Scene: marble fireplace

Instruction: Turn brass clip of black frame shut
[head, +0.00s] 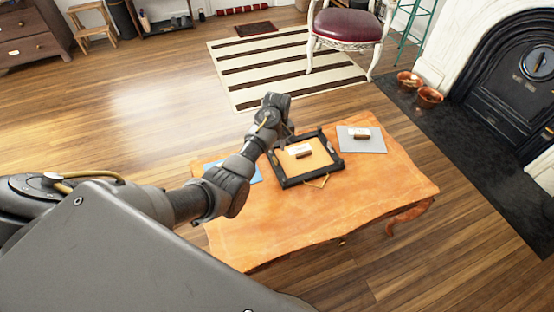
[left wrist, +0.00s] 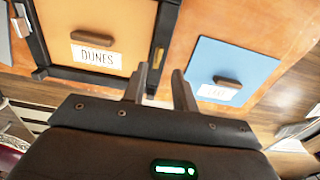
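The black frame (head: 279,172) lies on the wooden table, with a tan panel inside bearing a white label and a dark handle. In the left wrist view, the frame (left wrist: 37,50) surrounds the tan panel (left wrist: 110,18), labelled "DUNES". A small brass-coloured piece, apparently the clip (left wrist: 158,58), shows on the frame's side bar; whether it is turned cannot be told. My left gripper (left wrist: 160,70) is open and empty, its fingers apart at that bar near the clip. In the head view, the left gripper (head: 285,133) is at the frame's far left corner. My right gripper is not in view.
A blue panel (left wrist: 232,62) with a handle and label lies beside the frame, partly behind my arm in the head view. A grey panel (head: 374,146) lies to the frame's right. The table's (head: 350,205) near part is clear. A thin brass-coloured loop (head: 318,182) sticks out at the frame's near edge.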

